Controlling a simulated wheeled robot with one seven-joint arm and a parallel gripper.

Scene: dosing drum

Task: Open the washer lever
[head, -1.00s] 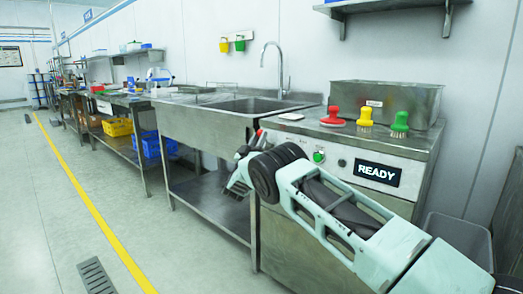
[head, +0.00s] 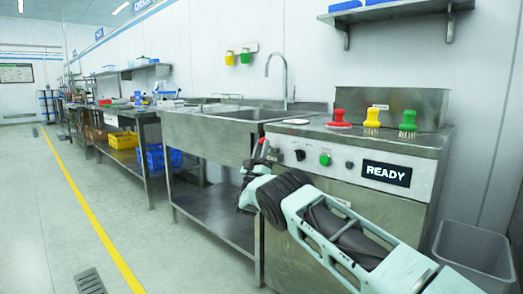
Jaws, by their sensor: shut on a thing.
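The washer (head: 350,210) is a steel cabinet with a pale control panel on its front and a dark READY display (head: 386,173). The washer lever (head: 264,142) shows as a red-tipped piece at the panel's left end. My gripper (head: 254,162) is at that left end and is shut on the lever. Most of the lever and the fingertips are hidden by the gripper body and wrist.
A green button (head: 325,160) and black knobs sit on the panel. Red, yellow and green brushes (head: 371,120) stand on the washer top. A steel sink (head: 208,132) adjoins on the left. A grey bin (head: 474,250) stands at right. The floor at left is clear.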

